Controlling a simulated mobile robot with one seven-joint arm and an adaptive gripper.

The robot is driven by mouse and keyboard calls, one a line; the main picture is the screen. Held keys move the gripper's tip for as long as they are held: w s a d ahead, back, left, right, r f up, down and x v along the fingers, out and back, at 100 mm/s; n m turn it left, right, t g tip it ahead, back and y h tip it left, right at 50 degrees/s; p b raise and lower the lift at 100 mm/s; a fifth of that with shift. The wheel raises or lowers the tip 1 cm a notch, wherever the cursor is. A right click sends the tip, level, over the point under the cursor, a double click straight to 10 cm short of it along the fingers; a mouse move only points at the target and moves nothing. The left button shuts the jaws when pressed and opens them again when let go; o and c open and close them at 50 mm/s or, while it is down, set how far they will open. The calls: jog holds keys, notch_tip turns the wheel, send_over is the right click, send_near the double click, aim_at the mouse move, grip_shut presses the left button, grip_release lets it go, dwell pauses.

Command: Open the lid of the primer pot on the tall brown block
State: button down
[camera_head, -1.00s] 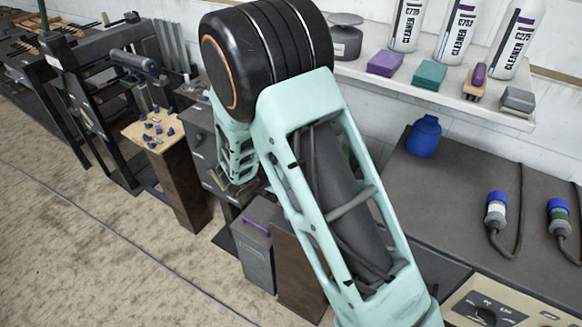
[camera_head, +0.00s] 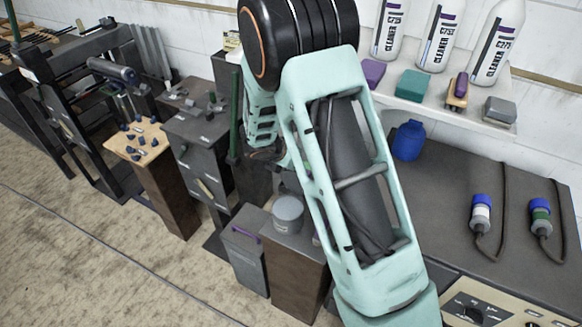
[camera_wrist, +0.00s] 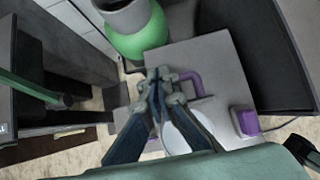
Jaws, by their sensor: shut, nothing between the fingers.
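The primer pot (camera_head: 288,212), a grey round pot with a lighter top, stands upright on the brown block (camera_head: 297,285) left of my forearm. Its lid looks closed. My arm covers part of the block's top. In the wrist view my gripper (camera_wrist: 160,76) points away with its dark blue fingers together and empty. A pale round surface (camera_wrist: 178,138) shows beneath and between the fingers; I cannot tell for sure whether it is the pot. In the head view my fingers are mostly hidden behind the arm, above and behind the pot.
A grey box (camera_head: 246,270) with a purple handle stands left of the block. A purple handle (camera_wrist: 192,80) and a green-and-grey round object (camera_wrist: 137,32) show near the fingertips. A dark bench with a blue bottle (camera_head: 408,140) lies right. Open floor lies front left.

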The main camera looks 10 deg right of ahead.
jog(key=shift+w+d+f, duration=0.3)
jog(key=shift+w+d, duration=0.4)
jog(key=shift+w, duration=0.25)
dwell(1.3)
